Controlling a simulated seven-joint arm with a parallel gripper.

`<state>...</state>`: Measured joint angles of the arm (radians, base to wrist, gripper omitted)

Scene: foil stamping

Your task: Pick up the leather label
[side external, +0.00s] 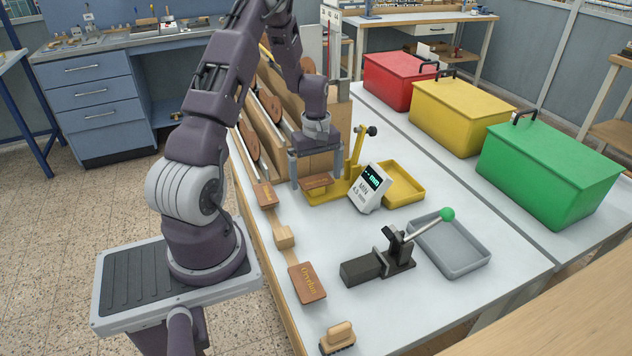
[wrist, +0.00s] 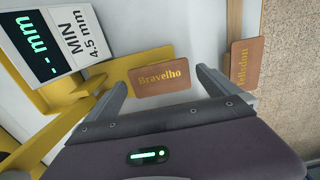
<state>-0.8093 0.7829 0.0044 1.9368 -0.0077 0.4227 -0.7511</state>
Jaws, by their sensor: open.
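A brown leather label with gold lettering "Bravelho" (wrist: 160,82) lies flat between the open fingers of my gripper (wrist: 162,88) in the wrist view. The fingers are on either side of it, and nothing is gripped. In the side view the label (side external: 316,182) shows beneath my gripper (side external: 316,176), beside or over the yellow gauge base (side external: 328,196); I cannot tell whether it rests on that base. A second brown label (wrist: 243,66), its lettering partly legible, is at the right in the wrist view; it seems to be the one on the wooden strip (side external: 265,195).
A thickness gauge (side external: 370,188) reading "MIN 4.5 mm" stands close to my gripper. A yellow tray (side external: 404,184), a grey tray (side external: 462,262) and a green-knobbed lever tool (side external: 392,258) are nearby. An "Overlun" label (side external: 307,283) and a brush (side external: 337,338) lie in front.

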